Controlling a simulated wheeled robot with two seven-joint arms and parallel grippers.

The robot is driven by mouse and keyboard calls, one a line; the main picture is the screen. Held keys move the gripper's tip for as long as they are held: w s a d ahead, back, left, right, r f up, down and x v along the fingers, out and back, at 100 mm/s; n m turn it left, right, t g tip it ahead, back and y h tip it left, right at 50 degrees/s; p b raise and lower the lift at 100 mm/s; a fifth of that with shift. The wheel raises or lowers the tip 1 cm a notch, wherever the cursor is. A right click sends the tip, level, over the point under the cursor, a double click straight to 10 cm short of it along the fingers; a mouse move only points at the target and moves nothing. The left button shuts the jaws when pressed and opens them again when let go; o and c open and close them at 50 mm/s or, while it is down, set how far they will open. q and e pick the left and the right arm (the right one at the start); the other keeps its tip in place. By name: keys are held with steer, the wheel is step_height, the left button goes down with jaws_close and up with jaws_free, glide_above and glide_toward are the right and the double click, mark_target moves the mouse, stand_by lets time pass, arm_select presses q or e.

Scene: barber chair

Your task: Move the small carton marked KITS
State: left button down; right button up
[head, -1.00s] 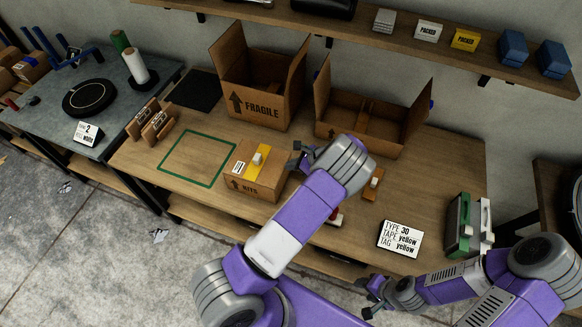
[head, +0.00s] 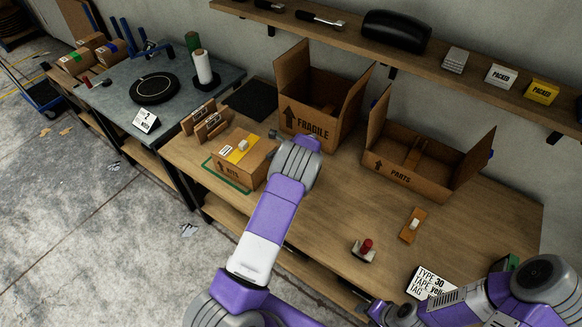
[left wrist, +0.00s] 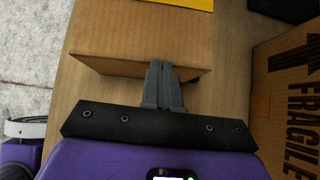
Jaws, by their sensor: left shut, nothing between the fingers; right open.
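The small carton marked KITS (head: 232,169), brown with yellow tape and a white knob-like piece on top, stands upright on the wooden bench. It covers most of the green outline (head: 226,179), whose near-left edges still show. Whether the carton is fully inside is hidden. My left gripper (head: 273,135) is beside the carton's right side, partly hidden by its own wrist. In the left wrist view its closed, empty fingers (left wrist: 157,70) are against or very close to the carton's plain side (left wrist: 125,38). My right gripper (head: 374,310) is open at the bottom, away from the carton.
The FRAGILE carton (head: 313,125) stands close behind my left gripper. The PARTS carton (head: 395,172) is further right. Small brown holders (head: 212,124) stand just behind the KITS carton. A red-topped tool (head: 364,250) and wooden block (head: 413,225) lie right. Bench middle is clear.

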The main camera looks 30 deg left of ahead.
mark_target(264, 154)
arm_select(q)
steer(key=a, duration=0.4)
steer(key=shift+w+f, duration=0.1)
steer(key=shift+d, duration=0.15)
steer(key=shift+d, duration=0.35)
steer(key=d+f+p+v, duration=0.1)
steer(key=v, duration=1.1)
steer(key=shift+d, duration=0.35)
steer(key=shift+f, duration=0.15)
